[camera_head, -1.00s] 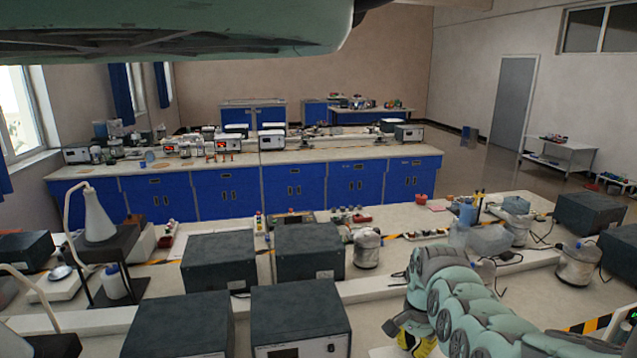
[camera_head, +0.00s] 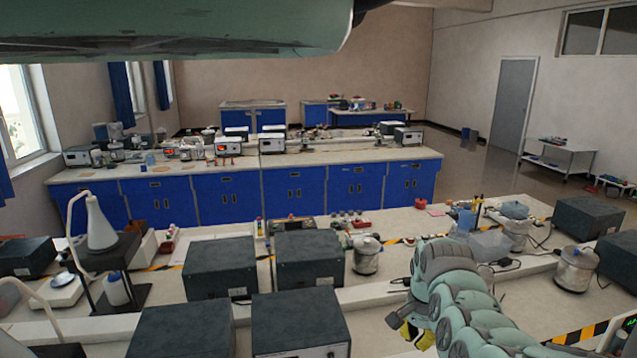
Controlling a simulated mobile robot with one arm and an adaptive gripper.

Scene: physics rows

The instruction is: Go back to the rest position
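My gripper (camera_head: 408,331) shows at the lower right of the head view, below the bend of my green arm. Only a yellow and black part of it is visible. It hangs over the front part of the near bench (camera_head: 385,293). Its fingertips are hidden or too small to make out, so I cannot tell whether it is open or shut, or whether it holds anything.
Dark boxes (camera_head: 309,258) stand left of my arm. A metal pot (camera_head: 366,255) stands behind the gripper, and another pot (camera_head: 575,269) is to the right. A clear container (camera_head: 490,245) is just behind my arm.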

